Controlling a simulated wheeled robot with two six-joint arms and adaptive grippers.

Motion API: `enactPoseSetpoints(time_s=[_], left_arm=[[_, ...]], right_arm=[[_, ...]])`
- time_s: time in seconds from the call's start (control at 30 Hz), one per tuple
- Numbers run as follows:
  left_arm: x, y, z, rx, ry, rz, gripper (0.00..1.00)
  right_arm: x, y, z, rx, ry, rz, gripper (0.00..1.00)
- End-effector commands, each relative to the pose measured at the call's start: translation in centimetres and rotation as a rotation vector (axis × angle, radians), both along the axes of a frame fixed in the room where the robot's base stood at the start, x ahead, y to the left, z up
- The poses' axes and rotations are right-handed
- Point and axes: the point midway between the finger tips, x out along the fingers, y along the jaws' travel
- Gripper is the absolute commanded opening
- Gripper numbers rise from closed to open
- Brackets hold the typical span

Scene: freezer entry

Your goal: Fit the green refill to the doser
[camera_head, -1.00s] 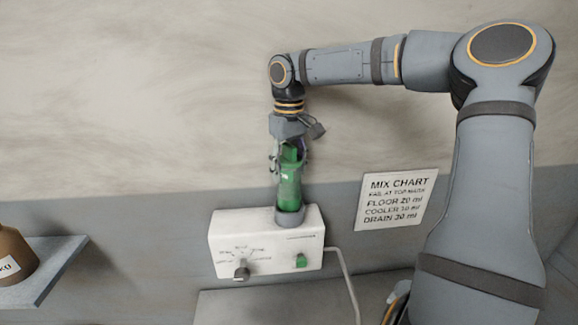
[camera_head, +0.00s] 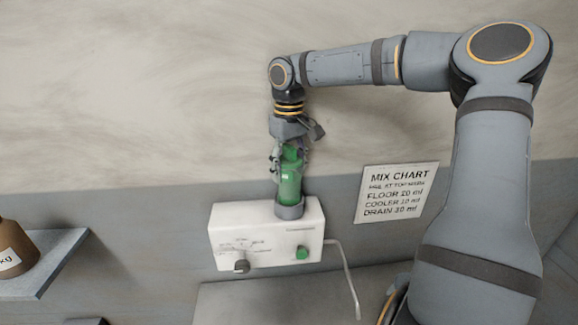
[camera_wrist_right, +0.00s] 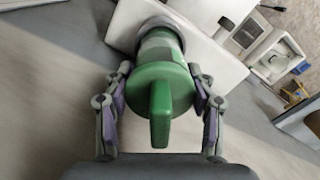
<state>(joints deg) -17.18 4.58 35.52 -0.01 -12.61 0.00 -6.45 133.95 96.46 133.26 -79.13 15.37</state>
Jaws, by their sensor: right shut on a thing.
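The green refill (camera_head: 290,184) stands upright over the white doser (camera_head: 267,237), its lower end in or on the grey collar (camera_head: 290,211) on top. How deep it sits I cannot tell. My right gripper (camera_head: 290,158) is above the doser and shut on the refill's upper part. In the right wrist view the two fingers (camera_wrist_right: 160,105) lie on either side of the refill (camera_wrist_right: 160,88), which has a raised tab on its end. The doser has a dark dial (camera_head: 241,266) and a green button (camera_head: 302,252) on its front. My left gripper is not in view.
A mix chart (camera_head: 396,194) hangs on the wall right of the doser. A brown jug (camera_head: 14,250) stands on a shelf (camera_head: 52,262) at the far left. A grey surface (camera_head: 290,300) lies below the doser.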

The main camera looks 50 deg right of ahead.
Motion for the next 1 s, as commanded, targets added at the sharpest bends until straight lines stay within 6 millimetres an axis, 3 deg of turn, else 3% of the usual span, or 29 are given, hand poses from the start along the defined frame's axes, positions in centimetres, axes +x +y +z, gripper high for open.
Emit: enactPoseSetpoints(time_s=[0.87,0.9,1.0], left_arm=[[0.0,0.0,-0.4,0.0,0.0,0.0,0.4],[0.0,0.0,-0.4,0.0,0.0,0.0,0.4],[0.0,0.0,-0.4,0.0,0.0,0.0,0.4]], right_arm=[[0.0,0.0,-1.9,0.0,0.0,-0.001,0.18],[0.0,0.0,-1.9,0.0,0.0,-0.001,0.59],[0.0,0.0,-1.9,0.0,0.0,-0.001,0.72]])
